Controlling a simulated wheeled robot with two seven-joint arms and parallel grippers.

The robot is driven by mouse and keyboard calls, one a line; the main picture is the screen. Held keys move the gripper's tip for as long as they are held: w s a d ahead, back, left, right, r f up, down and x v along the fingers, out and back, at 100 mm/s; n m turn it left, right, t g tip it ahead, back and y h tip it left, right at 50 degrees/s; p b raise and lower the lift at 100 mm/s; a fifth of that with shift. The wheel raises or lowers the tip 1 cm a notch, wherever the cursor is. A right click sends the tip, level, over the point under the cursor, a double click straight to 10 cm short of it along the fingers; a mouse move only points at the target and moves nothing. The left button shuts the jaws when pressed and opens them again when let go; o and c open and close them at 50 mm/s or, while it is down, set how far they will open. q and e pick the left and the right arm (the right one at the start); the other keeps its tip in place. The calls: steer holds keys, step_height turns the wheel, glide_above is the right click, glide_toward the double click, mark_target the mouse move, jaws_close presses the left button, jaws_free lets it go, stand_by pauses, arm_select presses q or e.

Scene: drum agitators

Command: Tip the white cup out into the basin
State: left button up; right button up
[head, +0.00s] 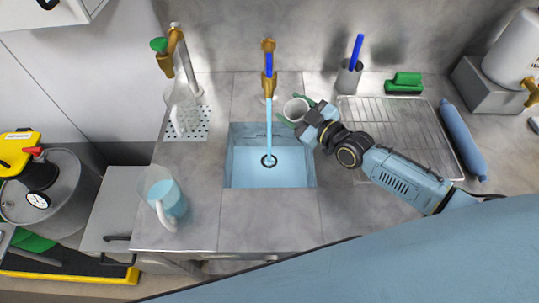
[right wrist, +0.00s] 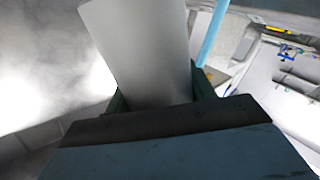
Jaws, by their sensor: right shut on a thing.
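The white cup (head: 294,109) is at the back right corner of the basin (head: 232,172) in the head view, beside the running water. My right gripper (head: 296,111) is shut on it, with green fingers on either side. The cup's mouth faces up towards the head camera; its contents and exact tilt I cannot tell. In the right wrist view the cup's pale side (right wrist: 140,50) rises between the fingers. The basin is pale blue with a dark drain. My left gripper is not in view.
A brass tap (head: 268,58) with a blue handle runs water into the basin. A jug of blue liquid (head: 167,197) stands on the left counter. A glass vessel (head: 184,110) stands under another tap. A wire drying rack (head: 385,112) and a green brush (head: 404,83) lie right.

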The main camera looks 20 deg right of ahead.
mark_target(305, 106)
steer(key=shift+w+d+r+m+b, duration=0.15)
steer(key=shift+d+r+m+b, duration=0.15)
steer(key=shift+d+m+b, duration=0.3)
steer(key=shift+w+d+r+m+b, duration=0.15)
steer(key=shift+d+r+m+b, duration=0.1)
steer(key=shift+d+m+b, duration=0.3)
steer(key=shift+w+d+f+m+t+y+b, duration=0.15)
steer(key=shift+d+m+t+y+b, duration=0.25)
steer(key=shift+m+b, duration=0.5)
steer(key=shift+d+m+b, duration=0.2)
steer(key=shift+m+b, duration=0.05)
steer(key=shift+b, duration=0.15)
